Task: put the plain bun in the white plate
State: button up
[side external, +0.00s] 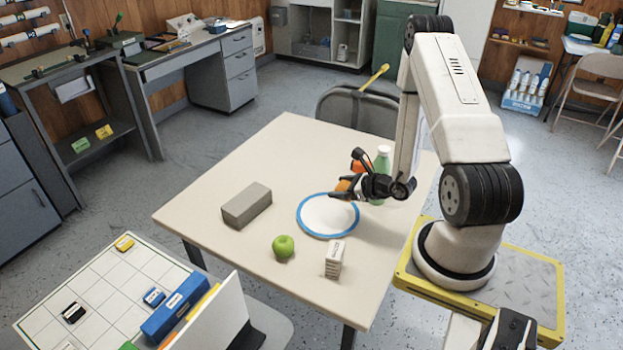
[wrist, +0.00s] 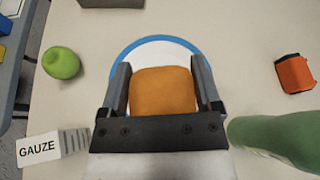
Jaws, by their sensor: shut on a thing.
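The plain bun is golden brown and sits between the two fingers of my gripper (wrist: 163,95) in the wrist view. My gripper is shut on the bun (wrist: 163,88). In the side view my gripper (side external: 345,191) is over the right part of the white plate, with the bun (side external: 343,185) partly hidden by the fingers. The white plate with a blue rim (side external: 322,215) lies on the table. In the wrist view the plate (wrist: 150,50) shows behind and around the bun. I cannot tell the exact gap between bun and plate.
A green apple (side external: 283,246), a gauze box (side external: 334,258) and a grey block (side external: 247,205) stand on the table (side external: 290,150). A green bottle (side external: 382,165) and an orange object (wrist: 295,74) are close to my gripper. The table's far left is clear.

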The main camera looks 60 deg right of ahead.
aim_at(313, 204)
jog(key=w+d+f, duration=0.2)
jog(key=w, duration=0.3)
jog(key=shift+w+f+m+g+y, duration=0.15)
jog(key=shift+f+m+g+y, duration=0.15)
jog(key=shift+m, duration=0.1)
jog(key=shift+f, duration=2.2)
jog(key=shift+f, duration=0.1)
jog(key=shift+f, duration=1.65)
jog(key=shift+f, duration=0.15)
jog(key=o, duration=1.2)
jog(key=shift+c, duration=0.2)
jog(key=shift+r, duration=0.2)
